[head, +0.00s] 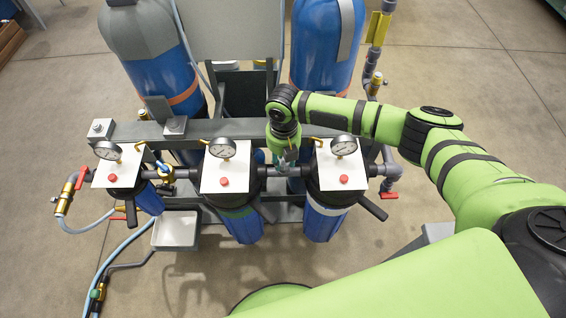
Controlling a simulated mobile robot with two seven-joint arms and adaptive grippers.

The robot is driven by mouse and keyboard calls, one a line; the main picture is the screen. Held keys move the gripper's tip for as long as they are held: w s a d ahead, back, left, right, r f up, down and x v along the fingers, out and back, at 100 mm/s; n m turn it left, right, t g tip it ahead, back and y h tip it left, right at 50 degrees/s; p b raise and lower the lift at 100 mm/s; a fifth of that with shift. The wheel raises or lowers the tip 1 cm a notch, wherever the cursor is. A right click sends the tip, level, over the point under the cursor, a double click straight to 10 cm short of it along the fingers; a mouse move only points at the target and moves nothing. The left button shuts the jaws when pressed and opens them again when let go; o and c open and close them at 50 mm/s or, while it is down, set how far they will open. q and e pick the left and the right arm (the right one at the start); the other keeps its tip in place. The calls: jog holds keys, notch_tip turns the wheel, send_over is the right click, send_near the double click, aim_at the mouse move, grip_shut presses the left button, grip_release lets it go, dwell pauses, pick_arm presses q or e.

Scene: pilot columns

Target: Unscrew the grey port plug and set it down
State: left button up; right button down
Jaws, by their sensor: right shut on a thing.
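My right gripper (287,160) points down at the dark pipe run between the middle and right filter housings. It is shut on a small grey piece at the pipe, which I take to be the grey port plug. The fingers hide most of the plug, and I cannot tell whether it is still seated in its port. The middle filter housing (226,172) and the right filter housing (341,170) have white tops, gauges and red buttons, with blue bowls below. My left gripper is not in view.
A left filter housing (117,166) stands at the left. A pale shallow tray (176,229) lies low in front of the frame. Black handles stick out by the housings. Blue tanks (327,45) stand behind. A hose (97,222) runs at left. Open floor lies in front.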

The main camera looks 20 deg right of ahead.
jog(key=n, duration=0.3)
jog(key=shift+s+f, duration=0.3)
jog(key=n, duration=0.3)
jog(key=shift+b, duration=0.3)
jog(key=shift+n, duration=0.8)
jog(key=n, duration=0.4)
jog(key=shift+n+b, duration=0.3)
jog(key=shift+b, duration=0.05)
jog(key=c, duration=0.8)
grip_release()
jog(key=shift+w+d+r, duration=0.1)
jog(key=shift+r, duration=0.05)
jog(key=shift+r, duration=0.1)
